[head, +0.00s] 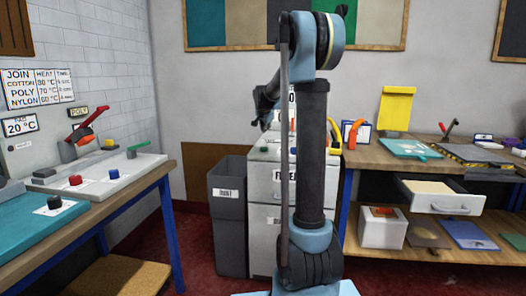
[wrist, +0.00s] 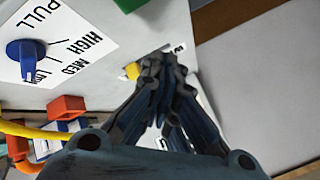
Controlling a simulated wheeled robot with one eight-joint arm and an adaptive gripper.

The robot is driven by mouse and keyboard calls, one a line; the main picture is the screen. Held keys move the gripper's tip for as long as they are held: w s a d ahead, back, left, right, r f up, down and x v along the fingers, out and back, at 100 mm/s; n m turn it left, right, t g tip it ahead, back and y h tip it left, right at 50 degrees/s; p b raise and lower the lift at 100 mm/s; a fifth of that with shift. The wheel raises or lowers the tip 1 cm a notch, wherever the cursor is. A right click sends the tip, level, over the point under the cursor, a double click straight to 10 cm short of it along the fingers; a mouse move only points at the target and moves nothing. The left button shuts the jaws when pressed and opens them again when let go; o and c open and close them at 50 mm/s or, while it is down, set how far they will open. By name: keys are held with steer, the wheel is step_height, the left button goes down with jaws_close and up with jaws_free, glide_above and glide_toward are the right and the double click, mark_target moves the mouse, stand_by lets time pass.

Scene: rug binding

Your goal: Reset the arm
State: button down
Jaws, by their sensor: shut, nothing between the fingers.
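My arm stands in the middle of the head view, bent at the top, with its end reaching left. My gripper (head: 264,108) is a dark shape there, above the white cabinet and grey bin. In the wrist view my gripper (wrist: 162,62) has its dark fingers drawn together at the tips, with nothing held. Behind the fingers is a pale panel (wrist: 95,75) with a blue knob (wrist: 27,57) and the words PULL, HIGH and MED. A small yellow part (wrist: 132,71) shows beside the fingertips; I cannot tell whether they touch.
A grey bin (head: 228,215) and white cabinet (head: 262,215) stand behind my arm. The left bench (head: 130,190) carries a red lever (head: 80,134) and knobs. The right bench (head: 355,158) has an open drawer (head: 440,203). Red floor (head: 200,255) shows between them.

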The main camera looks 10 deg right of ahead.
steer(key=s+f+n+g, duration=0.2)
steer(key=s+n, duration=0.1)
steer(key=s, duration=1.3)
steer(key=s+f+n+g, duration=0.1)
steer(key=s+f+n, duration=0.2)
steer(key=s+f, duration=0.4)
steer(key=s+f+n+g+y, duration=0.1)
steer(key=s+f, duration=0.6)
steer(key=s, duration=1.3)
steer(key=s+f+n+g+y, duration=0.1)
steer(key=s+f+n, duration=0.3)
steer(key=s, duration=0.9)
step_height(320, 180, down, 3)
steer(key=shift+s+a+r+n+g, duration=0.15)
steer(key=shift+a+n+g, duration=0.2)
steer(key=shift+g, duration=0.55)
